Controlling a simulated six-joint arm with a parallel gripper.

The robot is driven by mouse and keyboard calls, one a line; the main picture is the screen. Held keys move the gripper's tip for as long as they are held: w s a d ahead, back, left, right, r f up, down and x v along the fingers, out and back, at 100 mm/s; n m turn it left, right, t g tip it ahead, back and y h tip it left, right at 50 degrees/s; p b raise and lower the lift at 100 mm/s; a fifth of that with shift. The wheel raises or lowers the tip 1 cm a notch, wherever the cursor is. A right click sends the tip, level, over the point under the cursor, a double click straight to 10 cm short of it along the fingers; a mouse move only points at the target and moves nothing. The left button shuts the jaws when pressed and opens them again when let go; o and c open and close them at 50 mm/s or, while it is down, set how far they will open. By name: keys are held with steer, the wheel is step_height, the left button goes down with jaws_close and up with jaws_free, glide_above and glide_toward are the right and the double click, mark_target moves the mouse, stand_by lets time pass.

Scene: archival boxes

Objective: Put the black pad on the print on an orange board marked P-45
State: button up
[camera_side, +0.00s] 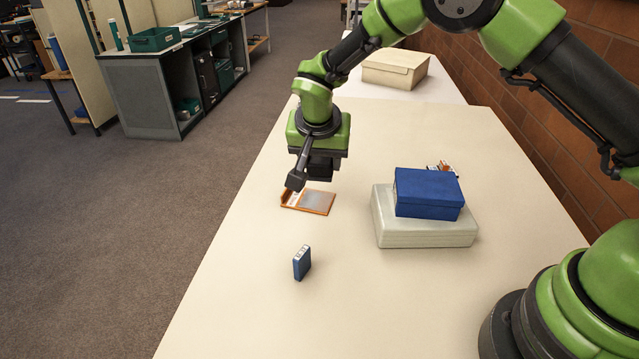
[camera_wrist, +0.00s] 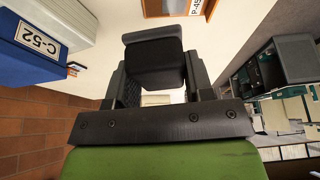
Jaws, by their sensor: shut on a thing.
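The orange board (camera_side: 331,209) lies flat on the pale table, with a grey print (camera_side: 314,199) on it. Its edge also shows at the top of the wrist view (camera_wrist: 160,8), with a white label (camera_wrist: 200,6) reading P-45. My gripper (camera_side: 321,172) is above and just behind the board. In the wrist view my gripper (camera_wrist: 157,78) is shut on the black pad (camera_wrist: 153,60), which sits between the two fingers, apart from the board. In the side view the pad is hard to tell from the dark fingers.
A blue box (camera_side: 428,192), labelled C-52 in the wrist view (camera_wrist: 38,40), stands on a pale grey box (camera_side: 425,233) to the right. Another orange item (camera_side: 443,167) shows partly behind it. A small blue block (camera_side: 302,263) stands nearer the front. A beige box (camera_side: 395,68) is at the back.

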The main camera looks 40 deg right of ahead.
mark_target(319, 174)
step_height(319, 174, down, 9)
steer(key=shift+f, duration=0.1)
stand_by(0.4)
steer(key=shift+f, duration=0.1)
steer(key=o, duration=1)
steer(key=v, duration=1.2)
steer(key=shift+d+r, duration=0.1)
steer(key=shift+r, duration=0.15)
steer(key=s+d+r+y, duration=0.1)
steer(key=s+d+r, duration=0.3)
steer(key=r, duration=0.6)
steer(key=s+r+n+t+y, duration=0.1)
steer(key=s+r, duration=0.1)
steer(key=s, duration=0.5)
steer(key=s+d+r+n+t+y, duration=0.1)
steer(key=s+r+n, duration=0.1)
steer(key=s, duration=0.4)
steer(key=s+d+r+n+t+y, duration=0.1)
steer(key=s+r+n+t+y, duration=0.1)
steer(key=s+r, duration=0.2)
steer(key=shift+s+r, duration=0.15)
steer(key=shift+s, duration=0.8)
steer(key=shift+s+r, duration=0.1)
steer(key=shift+s, duration=0.8)
